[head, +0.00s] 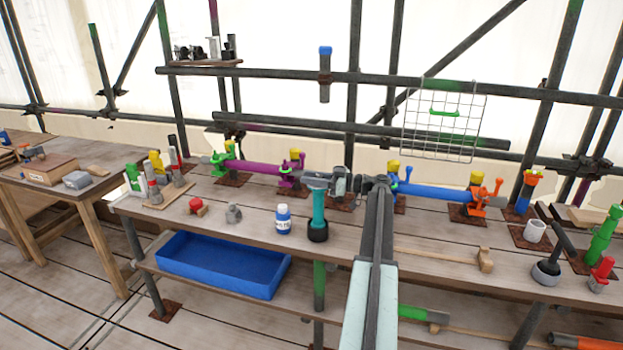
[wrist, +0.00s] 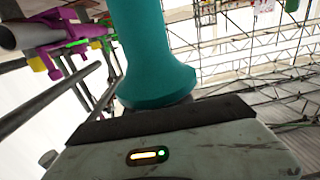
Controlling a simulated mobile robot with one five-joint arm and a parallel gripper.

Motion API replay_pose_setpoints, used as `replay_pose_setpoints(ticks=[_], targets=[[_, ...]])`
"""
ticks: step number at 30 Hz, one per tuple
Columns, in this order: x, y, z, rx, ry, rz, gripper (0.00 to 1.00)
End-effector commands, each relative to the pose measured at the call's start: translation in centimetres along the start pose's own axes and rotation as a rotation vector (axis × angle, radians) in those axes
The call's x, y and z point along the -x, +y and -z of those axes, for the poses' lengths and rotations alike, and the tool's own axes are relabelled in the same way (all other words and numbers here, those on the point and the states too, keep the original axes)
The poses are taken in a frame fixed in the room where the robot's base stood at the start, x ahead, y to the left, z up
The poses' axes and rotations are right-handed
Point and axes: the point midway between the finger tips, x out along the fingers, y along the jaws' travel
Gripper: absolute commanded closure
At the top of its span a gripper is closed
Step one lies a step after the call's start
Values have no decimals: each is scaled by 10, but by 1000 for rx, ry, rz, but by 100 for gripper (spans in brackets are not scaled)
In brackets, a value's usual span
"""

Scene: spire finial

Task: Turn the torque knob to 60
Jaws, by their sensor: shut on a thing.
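A tool with a teal handle (head: 318,207) and a black knob-like end (head: 318,233) hangs or stands upright over the front of the bench. My gripper (head: 322,184) is at its upper end, at the tip of my arm. In the wrist view, the flared teal part (wrist: 155,70) rises directly beyond the dark edge of my gripper. My gripper is shut on this tool. The exact contact and the jaw tips are hidden. Scale marks or a number on the knob cannot be read.
A purple pipe (head: 255,168) and a blue pipe (head: 436,190) lie in clamps behind. A blue tray (head: 220,265) is below the bench top. A wire rack (head: 443,122) hangs behind.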

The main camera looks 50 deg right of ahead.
Motion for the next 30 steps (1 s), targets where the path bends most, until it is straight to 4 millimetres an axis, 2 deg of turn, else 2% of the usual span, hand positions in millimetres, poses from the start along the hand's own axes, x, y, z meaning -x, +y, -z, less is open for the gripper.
replay_pose_setpoints(ticks=[9,23,24,26,30], targets=[[0,-2,0,0,1,98,100],[-1,-4,0,0,0,113,100],[-1,-4,0,0,0,113,69],[-1,-4,0,0,0,113,52],[0,-4,0,0,0,112,50]])
